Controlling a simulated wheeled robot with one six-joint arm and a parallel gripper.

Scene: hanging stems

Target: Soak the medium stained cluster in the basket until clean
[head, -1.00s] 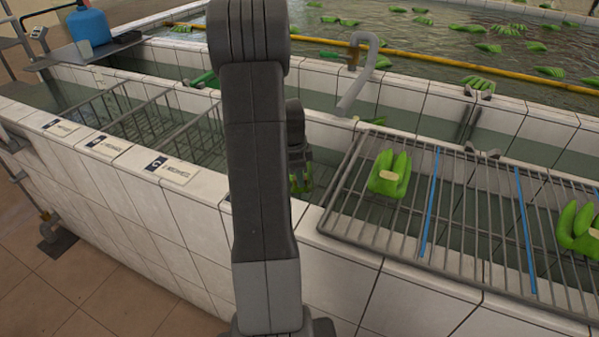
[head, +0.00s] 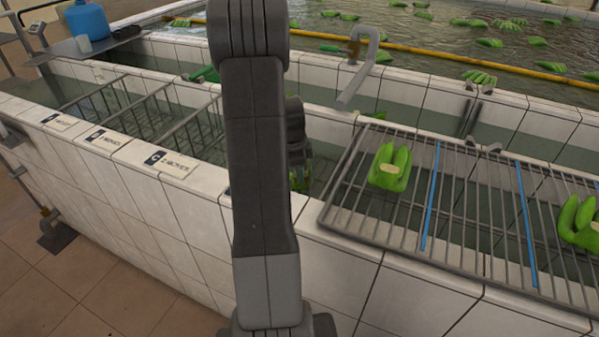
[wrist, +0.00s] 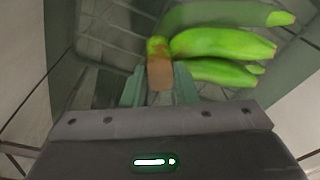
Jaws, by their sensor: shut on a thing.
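My gripper (wrist: 159,88) is shut on the brown cut crown of a green banana cluster (wrist: 222,44) in the wrist view. The fingers of the cluster point right, over or in greenish water; I cannot tell how deep. No clear stain shows on its visible side. In the head view my arm hides most of the gripper, and a bit of the held cluster (head: 299,179) shows just right of the arm, low in the trough. Wire baskets (head: 190,134) sit in the trough left of my arm, beside labelled plates on the rim.
A metal rack (head: 344,236) with blue dividers lies across the trough at right, bearing a green cluster (head: 388,167) and another (head: 580,222). A curved pipe (head: 360,72) stands behind. A blue container (head: 86,22) stands at far left. More bananas float in the back pool.

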